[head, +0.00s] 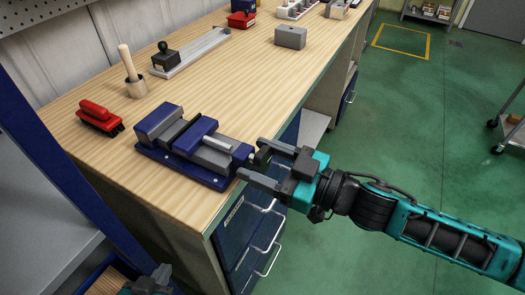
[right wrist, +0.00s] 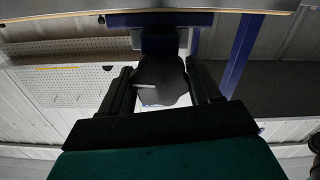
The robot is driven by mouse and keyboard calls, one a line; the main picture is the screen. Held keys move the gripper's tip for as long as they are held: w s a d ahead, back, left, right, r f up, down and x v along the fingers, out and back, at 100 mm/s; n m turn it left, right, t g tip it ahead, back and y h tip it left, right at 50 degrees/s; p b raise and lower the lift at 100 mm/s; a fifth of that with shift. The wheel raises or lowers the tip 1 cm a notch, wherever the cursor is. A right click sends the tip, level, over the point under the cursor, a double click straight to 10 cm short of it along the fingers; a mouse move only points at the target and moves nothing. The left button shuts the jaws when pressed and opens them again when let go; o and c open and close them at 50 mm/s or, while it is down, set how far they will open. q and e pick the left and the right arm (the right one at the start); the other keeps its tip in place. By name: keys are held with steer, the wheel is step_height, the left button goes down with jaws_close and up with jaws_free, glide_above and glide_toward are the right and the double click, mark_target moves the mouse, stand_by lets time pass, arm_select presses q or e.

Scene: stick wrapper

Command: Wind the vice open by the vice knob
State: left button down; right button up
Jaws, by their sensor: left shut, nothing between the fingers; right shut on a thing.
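The blue and grey vice (head: 160,122) sits on the workbench near its front corner. A pale rod-like part lies along its top, and I cannot tell how wide the jaw gap is. The dark vice knob (head: 251,158) is at its right end, mostly hidden by my fingers. My right gripper (head: 250,159) reaches it from the right and is shut on it. In the right wrist view the knob (right wrist: 161,82) is a dark lobed shape between both fingers. My left gripper (head: 155,277) is shut and empty at the bottom edge, partly cut off, low and away from the vice.
A grey block (head: 290,37) lies farther right. Blue drawers (head: 245,240) are below.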

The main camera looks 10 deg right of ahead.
steer(key=shift+r+n, duration=0.25)
steer(key=shift+n, duration=0.45)
steer(key=o, duration=1)
steer(key=shift+f, duration=0.1)
steer(key=shift+b+v, duration=0.3)
steer(key=shift+v, duration=6.15)
